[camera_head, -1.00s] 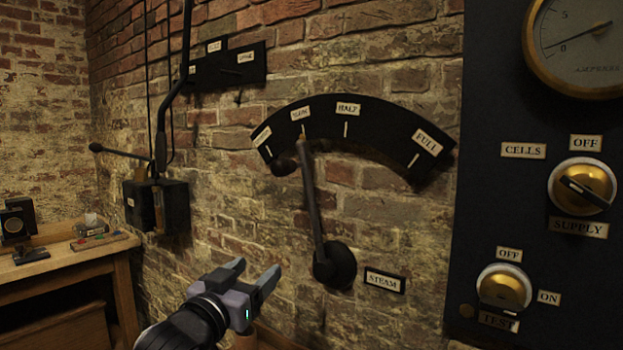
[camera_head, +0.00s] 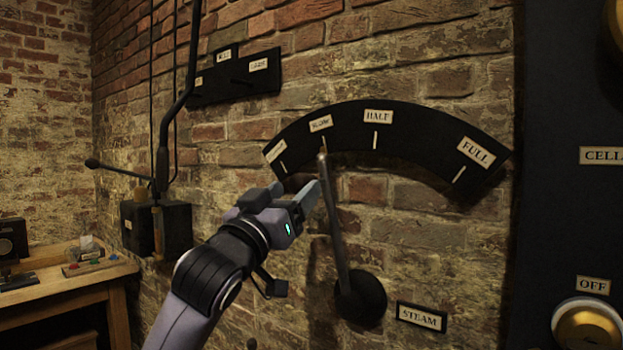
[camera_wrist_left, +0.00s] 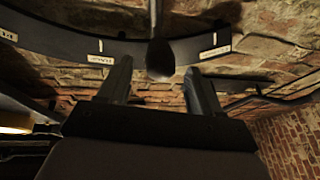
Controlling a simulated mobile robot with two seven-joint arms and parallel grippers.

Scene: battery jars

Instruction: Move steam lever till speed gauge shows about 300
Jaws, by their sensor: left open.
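The steam lever (camera_head: 337,225) is a dark bar rising from a round pivot on the brick wall and leaning slightly left. Its top lies by the second mark of the black arc plate (camera_head: 418,129), under a label that seems to read SLOW. My left gripper (camera_head: 297,188) is open just left of the lever's upper part. In the left wrist view, the lever's dark rounded handle (camera_wrist_left: 160,60) shows between and beyond the two open fingers; I cannot tell whether they touch it. No speed gauge is readable in view.
A STEAM label (camera_head: 421,318) sits right of the pivot. A dark panel (camera_head: 560,225) with brass knobs stands at the right. A black box with a rod and lever (camera_head: 175,228) is on the wall at left, above a wooden bench (camera_head: 115,272).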

